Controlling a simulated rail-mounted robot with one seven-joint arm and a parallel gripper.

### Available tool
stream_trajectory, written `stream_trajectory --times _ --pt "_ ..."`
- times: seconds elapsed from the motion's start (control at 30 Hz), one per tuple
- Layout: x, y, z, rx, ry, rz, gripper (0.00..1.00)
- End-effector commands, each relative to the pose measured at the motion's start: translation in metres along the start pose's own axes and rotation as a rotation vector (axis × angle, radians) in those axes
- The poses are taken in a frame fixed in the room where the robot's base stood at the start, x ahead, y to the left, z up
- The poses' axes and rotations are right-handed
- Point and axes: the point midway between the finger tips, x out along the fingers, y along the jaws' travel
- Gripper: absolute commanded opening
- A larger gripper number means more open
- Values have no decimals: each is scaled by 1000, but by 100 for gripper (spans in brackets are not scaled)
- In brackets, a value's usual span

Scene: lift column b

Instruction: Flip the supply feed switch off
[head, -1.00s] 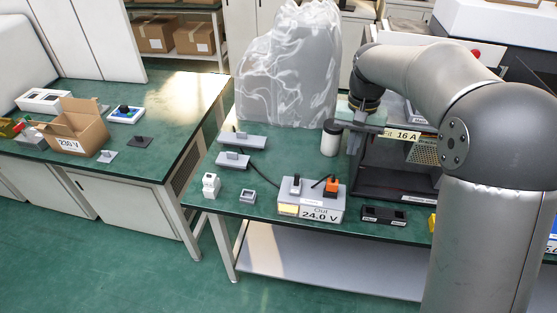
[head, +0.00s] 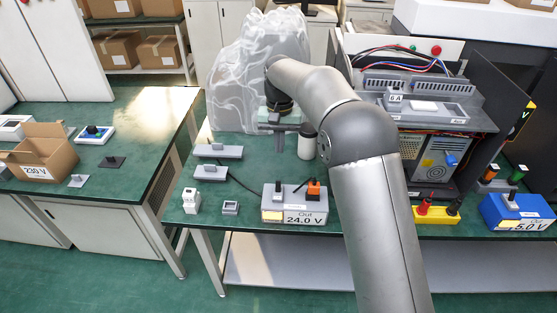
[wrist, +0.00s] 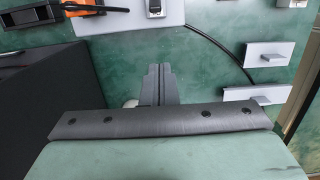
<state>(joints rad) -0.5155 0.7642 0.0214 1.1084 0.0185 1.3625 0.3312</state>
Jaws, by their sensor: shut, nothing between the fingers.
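No label I can read marks the supply feed switch. A grey box labelled "Out 24.0 V" (head: 307,217) stands at the bench front, with a black piece and an orange piece (head: 313,189) on top. The PC-like rack (head: 433,112) at right has an "6 A" tag and a small blue part (head: 451,160). My gripper (head: 279,146) is above the bench, behind the 24.0 V box and left of the rack. In the wrist view its fingers (wrist: 156,72) are together and empty, apart from everything below.
Two grey plates with raised bars (head: 218,151) lie left of my gripper. A white cylinder (head: 306,142) stands close to its right, and a translucent sheet (head: 255,62) bulges behind it. A yellow block (head: 437,215) sits front right. A black cable crosses the bench.

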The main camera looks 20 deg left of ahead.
Motion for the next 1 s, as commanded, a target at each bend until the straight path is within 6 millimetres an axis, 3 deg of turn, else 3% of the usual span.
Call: stream_trajectory --times 0.47,0.7,1.0 --pt "94 1 1 1 -5 2 0" --pt "80 0 32 -1 -1 1 0" --pt "80 0 38 0 0 0 0"
